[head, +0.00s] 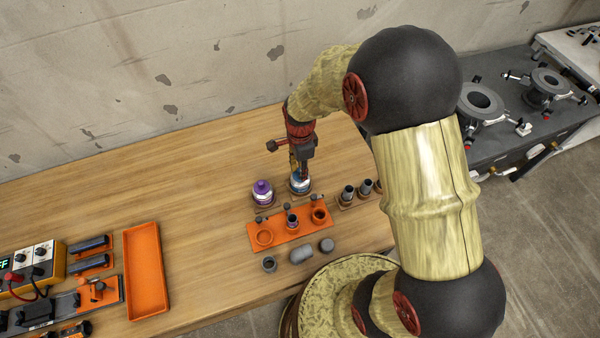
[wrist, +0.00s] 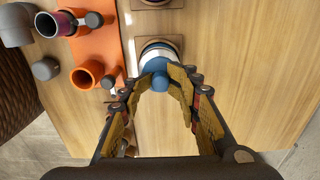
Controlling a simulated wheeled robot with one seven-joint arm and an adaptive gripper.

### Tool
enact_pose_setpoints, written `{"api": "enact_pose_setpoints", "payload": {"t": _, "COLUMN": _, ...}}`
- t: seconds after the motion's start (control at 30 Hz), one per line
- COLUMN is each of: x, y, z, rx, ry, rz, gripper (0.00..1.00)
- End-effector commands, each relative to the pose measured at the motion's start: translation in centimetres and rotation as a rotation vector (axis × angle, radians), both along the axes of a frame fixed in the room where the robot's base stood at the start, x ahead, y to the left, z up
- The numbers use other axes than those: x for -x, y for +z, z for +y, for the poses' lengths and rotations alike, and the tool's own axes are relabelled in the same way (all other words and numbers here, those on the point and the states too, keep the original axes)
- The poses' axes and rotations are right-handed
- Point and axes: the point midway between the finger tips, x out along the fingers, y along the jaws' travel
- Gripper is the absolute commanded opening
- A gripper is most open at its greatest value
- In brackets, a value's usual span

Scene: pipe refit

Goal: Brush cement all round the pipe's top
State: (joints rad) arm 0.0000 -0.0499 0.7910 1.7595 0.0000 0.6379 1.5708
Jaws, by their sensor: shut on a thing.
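The cement can (head: 300,187) is white and blue and stands on a small square base behind the orange fixture; its body also shows in the wrist view (wrist: 157,52). My gripper (head: 298,174) is over this can, its jaws closed on the blue cap (wrist: 160,82). The cap is at the can's mouth; I cannot tell whether it is seated or slightly raised. Any brush under it is hidden. The short grey pipe (head: 292,219) stands upright in the orange fixture (head: 278,234). In the wrist view the pipe (wrist: 47,27) shows purple near its end.
A purple-topped can (head: 262,192) stands just left of the cement can. Grey fittings (head: 301,254) lie in front of the fixture, and dark pipe pieces (head: 347,193) stand to its right. An orange tray (head: 146,271) is at left. The wooden table between tray and fixture is clear.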

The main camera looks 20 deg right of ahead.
Motion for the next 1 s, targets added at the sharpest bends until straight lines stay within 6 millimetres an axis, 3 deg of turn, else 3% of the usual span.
{"api": "enact_pose_setpoints", "payload": {"t": 1.0, "x": 0.2, "y": 3.6, "z": 0.0, "rx": 0.000, "ry": 0.000, "rz": 0.004, "gripper": 0.00}}
